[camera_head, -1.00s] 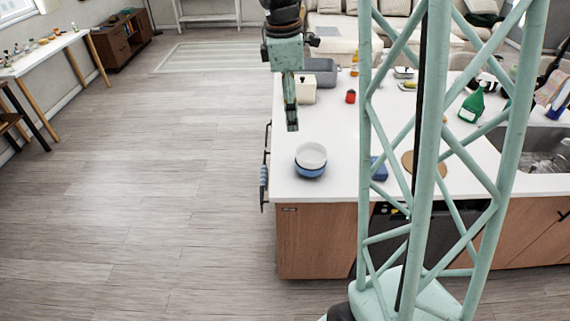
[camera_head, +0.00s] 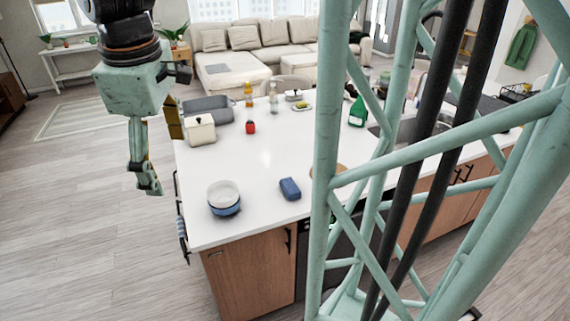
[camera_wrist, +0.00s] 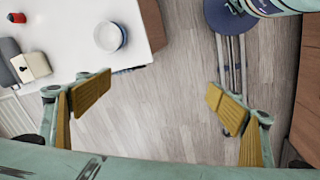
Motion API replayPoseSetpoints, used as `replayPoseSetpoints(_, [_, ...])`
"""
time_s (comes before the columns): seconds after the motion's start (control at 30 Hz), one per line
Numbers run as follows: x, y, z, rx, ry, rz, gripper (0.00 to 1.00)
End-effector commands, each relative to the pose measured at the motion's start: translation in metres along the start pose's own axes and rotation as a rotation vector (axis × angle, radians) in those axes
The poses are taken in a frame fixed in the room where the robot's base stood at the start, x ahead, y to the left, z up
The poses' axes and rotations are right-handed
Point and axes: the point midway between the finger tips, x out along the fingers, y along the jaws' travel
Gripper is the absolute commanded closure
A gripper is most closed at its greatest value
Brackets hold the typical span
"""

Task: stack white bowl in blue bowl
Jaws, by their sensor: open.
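A white bowl (camera_head: 223,192) sits inside a blue bowl (camera_head: 226,210) near the front left corner of the white counter. In the wrist view the white bowl (camera_wrist: 109,36) shows from above, with the blue bowl's rim (camera_wrist: 122,46) just visible around it. My gripper (camera_head: 150,183) is off the left side of the counter, higher than the bowls and apart from them. In the wrist view my gripper (camera_wrist: 160,103) has its yellow-padded fingers wide apart, with only floor between them.
A blue sponge-like block (camera_head: 290,188) lies right of the bowls. A cream canister (camera_head: 200,130), grey tray (camera_head: 208,108), red item (camera_head: 250,127) and green bottle (camera_head: 357,111) stand farther back. The counter's middle is clear. A blue round stool (camera_wrist: 228,16) shows in the wrist view.

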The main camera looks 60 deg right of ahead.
Motion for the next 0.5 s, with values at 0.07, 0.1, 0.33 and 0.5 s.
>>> replayPoseSetpoints(0.07, [-0.025, -0.011, 0.007, 0.040, 0.036, 0.026, 0.14])
replayPoseSetpoints(0.1, [-0.029, -0.017, 0.010, 0.057, 0.041, 0.026, 0.14])
replayPoseSetpoints(0.33, [-0.051, -0.051, 0.025, 0.161, 0.074, 0.024, 0.14])
replayPoseSetpoints(0.5, [-0.062, -0.078, 0.037, 0.232, 0.095, 0.017, 0.14])
